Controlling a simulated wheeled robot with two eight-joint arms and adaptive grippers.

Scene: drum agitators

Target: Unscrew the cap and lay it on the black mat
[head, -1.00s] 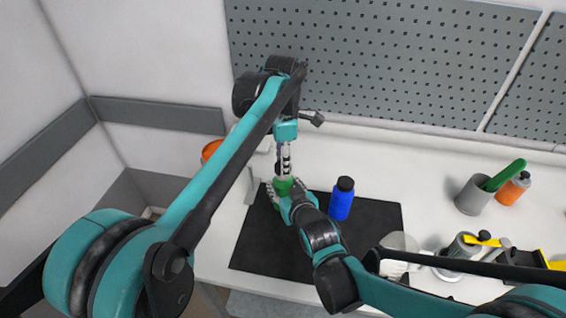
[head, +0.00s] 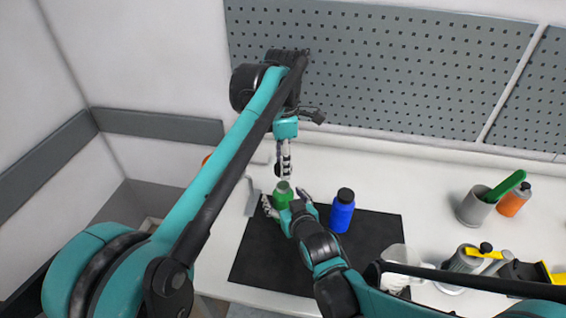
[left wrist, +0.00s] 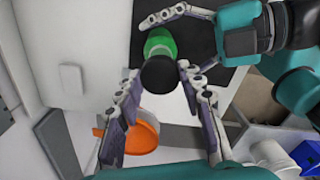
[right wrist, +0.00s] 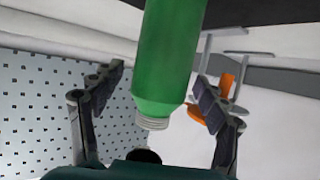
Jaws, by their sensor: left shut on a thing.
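A green bottle (head: 282,196) stands upright on the black mat (head: 262,262). In the right wrist view the bottle (right wrist: 170,55) appears inverted, with its pale threaded neck bare. My left gripper (head: 284,174) is above the bottle, shut on the black cap (left wrist: 158,75). The cap is clear of the neck; it also shows in the right wrist view (right wrist: 146,156). In the head view I cannot make the cap out between the fingers. My right gripper (head: 285,200) is open, its fingers on either side of the bottle with gaps visible.
A blue bottle (head: 342,212) with a black cap stands on the mat, right of my right gripper. A grey bracket-like object (head: 252,198) is left of the mat. A grey cup (head: 474,206) and an orange bottle (head: 514,199) stand farther right. The mat's front part is clear.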

